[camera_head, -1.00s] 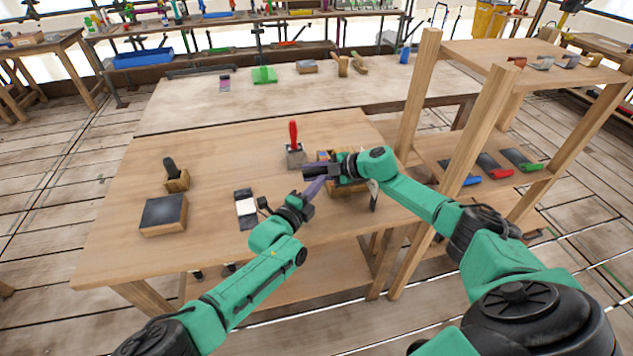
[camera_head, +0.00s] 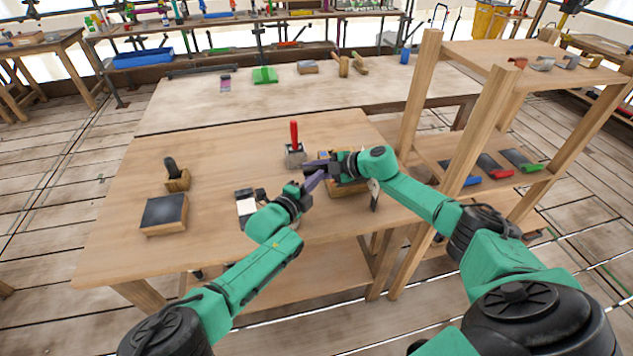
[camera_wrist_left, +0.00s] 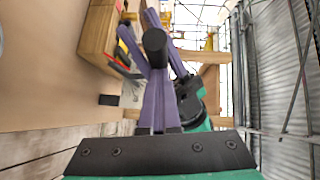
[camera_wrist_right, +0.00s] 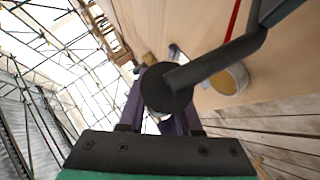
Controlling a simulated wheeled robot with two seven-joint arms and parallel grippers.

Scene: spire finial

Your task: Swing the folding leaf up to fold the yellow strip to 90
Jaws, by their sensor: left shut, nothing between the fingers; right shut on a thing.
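My right gripper (camera_head: 314,168) is shut on a black round-ended handle (camera_wrist_right: 167,88), whose bent arm runs to the upper right in the right wrist view. I cannot tell whether this belongs to the folding leaf. My left gripper (camera_head: 312,184) is shut and empty, close below the right gripper. In the left wrist view a black round end (camera_wrist_left: 154,42) stands right at the left fingertips; I cannot tell whether they touch. A wooden block or box (camera_head: 347,188) is partly hidden behind my right gripper.
A red-handled tool in a grey block (camera_head: 295,156) stands just behind the grippers. A black-and-white item (camera_head: 246,207) lies left of my left wrist. A dark-topped block (camera_head: 164,214) and a black-handled block (camera_head: 176,178) are farther left. A wooden shelf post (camera_head: 455,175) rises on the right.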

